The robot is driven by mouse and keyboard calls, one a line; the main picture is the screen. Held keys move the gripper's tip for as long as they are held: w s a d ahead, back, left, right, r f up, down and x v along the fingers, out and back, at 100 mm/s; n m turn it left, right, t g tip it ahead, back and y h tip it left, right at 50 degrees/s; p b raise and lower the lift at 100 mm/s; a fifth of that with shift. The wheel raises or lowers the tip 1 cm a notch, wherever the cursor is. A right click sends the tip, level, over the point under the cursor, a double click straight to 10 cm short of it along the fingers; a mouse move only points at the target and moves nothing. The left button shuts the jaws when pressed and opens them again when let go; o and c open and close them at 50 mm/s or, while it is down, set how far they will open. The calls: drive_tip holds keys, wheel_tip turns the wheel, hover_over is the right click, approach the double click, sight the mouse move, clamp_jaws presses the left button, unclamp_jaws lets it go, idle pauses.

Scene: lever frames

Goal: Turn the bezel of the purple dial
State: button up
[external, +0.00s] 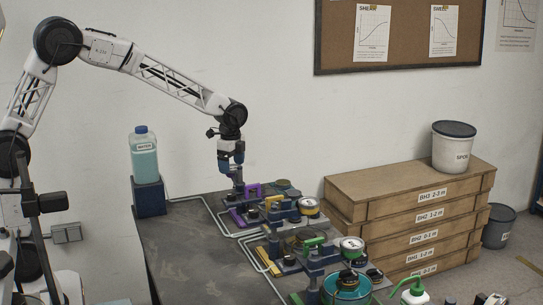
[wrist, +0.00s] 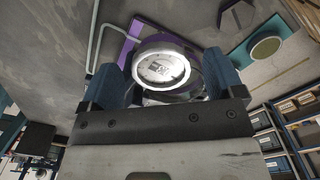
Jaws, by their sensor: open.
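The purple dial (wrist: 162,68) has a round white face with a small printed mark, a bright metal rim and a dark bezel around it. It sits on a purple base plate (wrist: 122,52), which also shows at the far end of the row in the external view (external: 237,216). My gripper (external: 237,191) points down over that far unit, and its lower end hides the dial there. In the wrist view my gripper (wrist: 168,78) is open, with one blue finger on each side of the dial. I cannot tell whether the fingers touch the bezel.
A purple handle (external: 253,190) stands close right of my gripper. Yellow-handled (external: 272,202) and green-handled (external: 314,242) units line the bench nearer the camera. The bench's left part (external: 180,250) is clear.

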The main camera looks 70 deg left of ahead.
sight(234, 168)
drive_tip(key=shift+r, duration=0.25)
wheel_tip(234, 168, up, 7)
drive_tip(key=shift+r, duration=0.15)
drive_tip(key=shift+w+d+f+g+y, duration=0.25)
drive_tip(key=shift+w+d+g+y, duration=0.4)
drive_tip(key=shift+d+g+y, duration=0.25)
drive_tip(key=shift+w+d+g+y, duration=0.5)
drive_tip(key=shift+w+d+y, duration=0.2)
drive_tip(key=shift+d+y, duration=0.2)
drive_tip(key=shift+s+a, duration=0.1)
drive_tip(key=shift+a, duration=0.05)
drive_tip(key=shift+s+a+m+t+h, duration=0.6)
drive_tip(key=shift+a+m+t+h, duration=0.1)
drive_tip(key=shift+m+h, duration=0.45)
drive_tip(key=shift+s+a+r+m+t+h, duration=0.2)
drive_tip(key=shift+a+m+t+h, duration=0.15)
drive_tip(key=shift+m, duration=0.15)
drive_tip(key=shift+s+a+r+m+t+h, duration=0.1)
drive_tip(key=shift+s+a+m+t+h, duration=0.1)
drive_tip(key=shift+m+t+h, duration=0.2)
